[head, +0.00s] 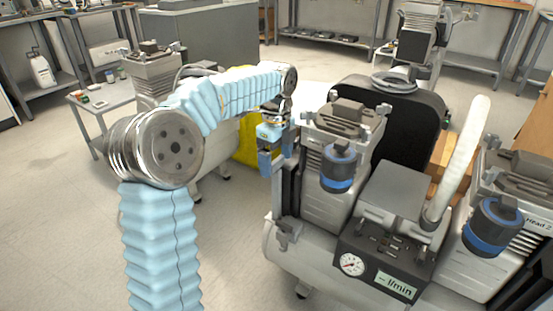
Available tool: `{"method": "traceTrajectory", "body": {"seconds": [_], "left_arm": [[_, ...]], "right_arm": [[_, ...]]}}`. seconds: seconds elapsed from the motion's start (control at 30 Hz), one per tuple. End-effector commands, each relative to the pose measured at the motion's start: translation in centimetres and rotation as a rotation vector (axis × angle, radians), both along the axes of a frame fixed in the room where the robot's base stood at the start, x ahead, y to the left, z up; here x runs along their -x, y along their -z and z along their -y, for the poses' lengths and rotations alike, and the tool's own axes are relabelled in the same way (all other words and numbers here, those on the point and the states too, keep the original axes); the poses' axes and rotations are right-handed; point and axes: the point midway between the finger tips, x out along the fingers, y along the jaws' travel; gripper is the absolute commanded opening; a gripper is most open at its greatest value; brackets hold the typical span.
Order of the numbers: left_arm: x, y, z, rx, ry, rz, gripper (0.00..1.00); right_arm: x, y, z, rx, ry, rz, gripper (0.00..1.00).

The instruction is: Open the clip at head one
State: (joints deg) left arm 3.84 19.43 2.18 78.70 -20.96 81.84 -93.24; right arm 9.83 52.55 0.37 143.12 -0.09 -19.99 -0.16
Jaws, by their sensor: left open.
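The compressor's left head (322,195) is a grey finned block with a blue-banded black filter canister (340,168) on its front. It is the head opposite the one labelled "Head 2" (518,185). Small grey clip-like parts (382,110) show at the edges of its top cover; I cannot tell whether any is open or shut. My left arm, in a light blue sleeve, reaches in from the left. My left gripper (272,160) points down, open, just left of the left head. Its fingertips are small and partly lost against the dark frame. My right gripper is out of view.
A control box with a gauge (352,264) and a grey box (394,190) stand between the heads. A thick white hose (463,160) rises beside Head 2. A black panel (400,125) stands behind. Another compressor is behind my arm. Open floor (50,210) lies left.

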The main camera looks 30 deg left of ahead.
Motion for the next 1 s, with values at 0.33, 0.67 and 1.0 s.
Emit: {"method": "traceTrajectory", "body": {"seconds": [0.33,0.67,1.0], "left_arm": [[0.0,0.0,0.0,0.000,0.000,0.000,0.56],[0.0,-0.1,0.0,0.000,-0.009,-0.001,0.33],[0.0,-0.4,0.0,0.000,-0.158,-0.002,0.33]], "right_arm": [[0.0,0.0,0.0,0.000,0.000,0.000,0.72],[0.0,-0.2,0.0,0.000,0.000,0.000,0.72],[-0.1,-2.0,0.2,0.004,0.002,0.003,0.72]]}}
